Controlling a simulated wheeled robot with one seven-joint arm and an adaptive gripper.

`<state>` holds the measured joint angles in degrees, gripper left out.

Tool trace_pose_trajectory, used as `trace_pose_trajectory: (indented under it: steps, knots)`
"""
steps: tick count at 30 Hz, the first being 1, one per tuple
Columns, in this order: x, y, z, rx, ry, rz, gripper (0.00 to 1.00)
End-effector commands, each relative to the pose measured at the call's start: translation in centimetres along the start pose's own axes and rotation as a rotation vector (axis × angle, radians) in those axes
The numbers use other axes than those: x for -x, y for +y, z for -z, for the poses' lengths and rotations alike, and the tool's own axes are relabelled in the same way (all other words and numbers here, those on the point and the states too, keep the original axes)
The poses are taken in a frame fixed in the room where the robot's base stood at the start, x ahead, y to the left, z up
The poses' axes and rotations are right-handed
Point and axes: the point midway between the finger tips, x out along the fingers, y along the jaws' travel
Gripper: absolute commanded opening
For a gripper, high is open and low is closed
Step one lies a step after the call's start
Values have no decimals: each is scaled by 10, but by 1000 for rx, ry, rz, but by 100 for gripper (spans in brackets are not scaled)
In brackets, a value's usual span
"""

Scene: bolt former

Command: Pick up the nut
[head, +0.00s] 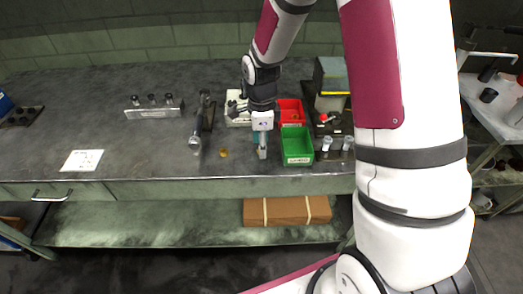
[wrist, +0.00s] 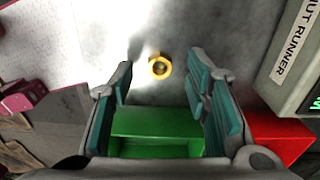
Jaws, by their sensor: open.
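A small brass-yellow nut (head: 223,152) lies on the dark bench top, left of the green bin. In the wrist view the nut (wrist: 159,67) shows as a ring with a dark hole, on the bare grey surface just beyond my fingertips. My gripper (head: 262,152) points down over the bench, right of the nut and just left of the green bin. In the wrist view its teal-padded fingers (wrist: 162,82) are spread wide, with nothing held between them. The nut is apart from both fingers.
A green bin (head: 297,159) and a red bin (head: 291,104) stand right of my gripper. In the wrist view, a box labelled "NUT RUNNER" (wrist: 292,60) is at right. A dark tool (head: 197,130) stands left of the nut. The bench farther left is mostly clear around a white sheet (head: 82,160).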

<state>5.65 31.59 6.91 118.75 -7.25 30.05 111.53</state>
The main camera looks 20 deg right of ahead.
Motion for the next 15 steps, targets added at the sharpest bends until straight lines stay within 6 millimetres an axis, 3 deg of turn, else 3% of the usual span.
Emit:
trace_pose_trajectory:
  steps: [3, 10, 11, 15]
  knots:
    - [-10, 0, 0, -1, 0, -1, 43]
    - [-11, 0, 0, 0, -1, 1, 43]
    - [-11, 0, 0, 0, -1, 1, 41]
    - [-11, 0, 0, 0, -1, 0, 9]
